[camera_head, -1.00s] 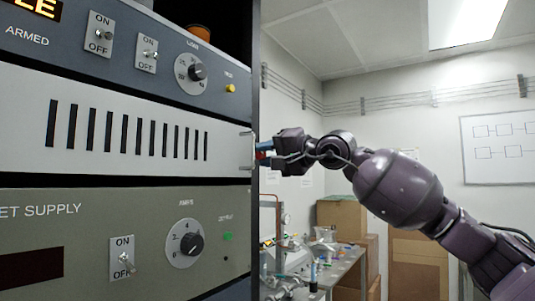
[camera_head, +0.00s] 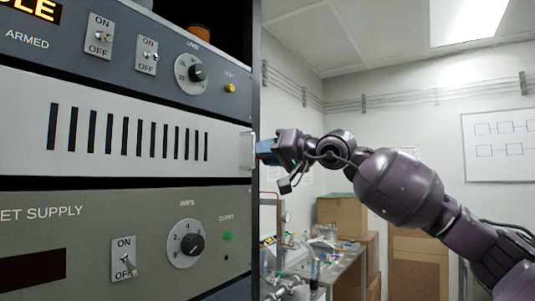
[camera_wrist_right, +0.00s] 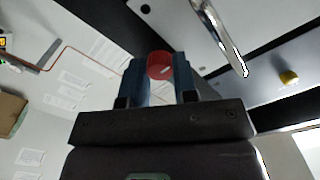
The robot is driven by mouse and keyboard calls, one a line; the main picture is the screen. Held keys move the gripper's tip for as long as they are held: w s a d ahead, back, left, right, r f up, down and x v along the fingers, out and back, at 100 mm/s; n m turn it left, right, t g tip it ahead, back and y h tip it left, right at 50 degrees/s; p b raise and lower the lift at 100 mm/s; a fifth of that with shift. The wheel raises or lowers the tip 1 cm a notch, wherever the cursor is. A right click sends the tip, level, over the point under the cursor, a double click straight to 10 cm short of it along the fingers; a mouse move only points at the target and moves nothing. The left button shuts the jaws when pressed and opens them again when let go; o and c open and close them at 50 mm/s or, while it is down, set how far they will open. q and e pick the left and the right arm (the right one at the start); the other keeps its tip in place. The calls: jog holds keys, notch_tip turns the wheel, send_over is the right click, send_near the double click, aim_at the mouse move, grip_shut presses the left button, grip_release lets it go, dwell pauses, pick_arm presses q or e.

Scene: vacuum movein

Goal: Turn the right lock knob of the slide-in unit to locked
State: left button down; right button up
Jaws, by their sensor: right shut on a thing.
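The slide-in unit (camera_head: 225,145) is the pale slotted panel in the middle of the rack in the head view. Its metal handle (camera_head: 253,150) is at its right end and also shows in the right wrist view (camera_wrist_right: 220,38). A red round lock knob (camera_wrist_right: 159,66) with a small pale mark sits between the blue fingers of my right gripper (camera_wrist_right: 160,75), which is shut on it. In the head view the right gripper (camera_head: 263,150) is at the rack's right edge and the knob is hidden. Whether the knob stands at locked cannot be told. My left gripper is not in view.
A dark panel with switches and a yellow knob (camera_head: 230,88) is above the unit. A grey-green supply panel (camera_head: 75,230) is below it. A cluttered bench (camera_head: 345,268) and cardboard boxes (camera_head: 341,215) stand behind, right of the rack.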

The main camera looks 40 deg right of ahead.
jog(key=shift+f, duration=0.1)
jog(key=o, duration=0.9)
jog(key=shift+o, duration=0.2)
